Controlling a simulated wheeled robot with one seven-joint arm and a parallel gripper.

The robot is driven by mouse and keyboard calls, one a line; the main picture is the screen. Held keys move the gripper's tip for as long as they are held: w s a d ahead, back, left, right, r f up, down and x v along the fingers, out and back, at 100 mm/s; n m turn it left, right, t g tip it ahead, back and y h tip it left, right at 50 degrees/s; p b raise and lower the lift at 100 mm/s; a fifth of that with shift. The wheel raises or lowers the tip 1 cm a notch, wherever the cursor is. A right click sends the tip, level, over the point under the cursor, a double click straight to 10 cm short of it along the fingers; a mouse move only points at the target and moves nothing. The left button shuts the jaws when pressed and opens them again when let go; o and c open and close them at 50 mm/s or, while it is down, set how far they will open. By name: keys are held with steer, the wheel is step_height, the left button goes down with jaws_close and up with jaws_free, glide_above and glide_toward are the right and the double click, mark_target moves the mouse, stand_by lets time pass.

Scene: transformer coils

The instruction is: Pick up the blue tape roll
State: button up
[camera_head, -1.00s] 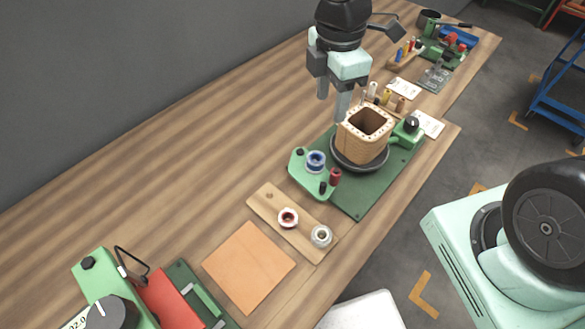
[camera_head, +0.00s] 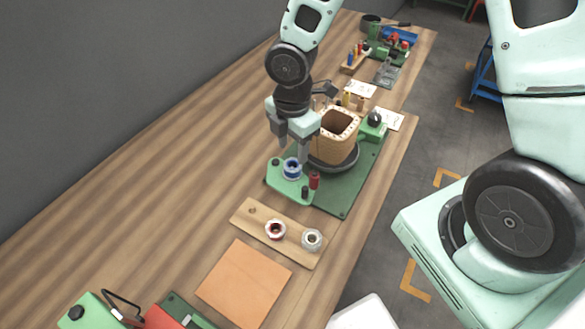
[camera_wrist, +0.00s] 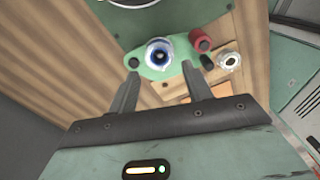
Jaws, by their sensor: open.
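The blue tape roll (camera_head: 292,169) sits on the light green end of a green winding machine base, with a white core showing. It also shows in the wrist view (camera_wrist: 159,54), just beyond and between the fingertips. My gripper (camera_head: 293,155) is open and empty, just above the roll, with its fingers pointing down. In the wrist view my gripper (camera_wrist: 161,78) has its two fingers spread apart, with nothing between them. I cannot tell the exact height of the fingertips over the roll.
A dark red spool (camera_head: 314,180) stands close right of the roll. A tan coil former (camera_head: 336,138) rises behind it on a dark disc. A wooden board (camera_head: 290,246) with two tape rolls lies in front. An orange mat (camera_head: 243,283) is nearer. The bench at left is clear.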

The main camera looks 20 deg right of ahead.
mark_target(293, 167)
steer(key=shift+f, duration=3)
steer(key=c, duration=0.7)
step_height(293, 167, up, 10)
steer(key=shift+r+p, duration=0.1)
steer(key=shift+p, duration=0.45)
